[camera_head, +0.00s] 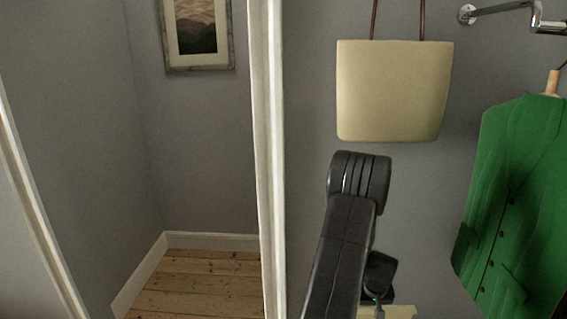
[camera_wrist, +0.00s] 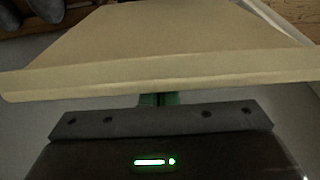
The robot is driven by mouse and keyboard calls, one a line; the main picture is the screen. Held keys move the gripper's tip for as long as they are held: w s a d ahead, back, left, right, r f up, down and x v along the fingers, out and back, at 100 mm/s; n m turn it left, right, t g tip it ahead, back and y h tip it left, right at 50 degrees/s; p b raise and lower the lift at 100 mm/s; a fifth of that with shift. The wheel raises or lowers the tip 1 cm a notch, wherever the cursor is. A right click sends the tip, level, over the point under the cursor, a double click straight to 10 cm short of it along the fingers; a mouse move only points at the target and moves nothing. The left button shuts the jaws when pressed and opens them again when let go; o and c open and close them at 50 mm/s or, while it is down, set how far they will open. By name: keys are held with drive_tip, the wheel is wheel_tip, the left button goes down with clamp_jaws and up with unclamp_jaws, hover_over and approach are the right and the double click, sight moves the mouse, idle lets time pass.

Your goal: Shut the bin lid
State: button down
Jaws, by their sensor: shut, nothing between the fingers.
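A pale tan panel (camera_wrist: 190,45), which looks like the bin lid, spans most of the wrist view, with a raised near edge. Its tilt is hard to tell, and the bin body cannot be made out. My gripper (camera_wrist: 160,99) is shut and empty, its green fingertips partly hidden at the panel's near edge; whether they touch it I cannot tell. In the head view a small cream piece (camera_head: 400,312) shows at the bottom edge beside my arm, possibly the same lid.
A cream bag (camera_head: 392,92) hangs on the wall above my arm. A green jacket (camera_head: 512,200) hangs at the right from a metal rail (camera_head: 500,9). A white door frame (camera_head: 268,160) stands left of my arm, with bare floorboards (camera_head: 200,285) beyond. A dark object (camera_wrist: 40,10) lies at the wrist view's top left.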

drive_tip(key=s+f+b, duration=0.7)
drive_tip(key=s+b, duration=0.4)
drive_tip(key=b, duration=0.1)
drive_tip(key=s+a+f+b, duration=0.1)
drive_tip(key=s+f+b, duration=0.7)
drive_tip(key=s+b, duration=0.3)
drive_tip(key=shift+s+b, duration=0.15)
drive_tip(key=shift+b, duration=0.35)
idle(0.8)
drive_tip(key=f+b, duration=0.2)
drive_tip(key=s+f+b, duration=0.1)
drive_tip(key=f+b, duration=0.1)
drive_tip(key=shift+s+a, duration=0.1)
drive_tip(key=shift+s, duration=0.1)
drive_tip(key=shift+b, duration=0.3)
drive_tip(key=shift+s+b+x, duration=0.2)
drive_tip(key=shift+b+x, duration=0.65)
drive_tip(key=shift+b, duration=0.05)
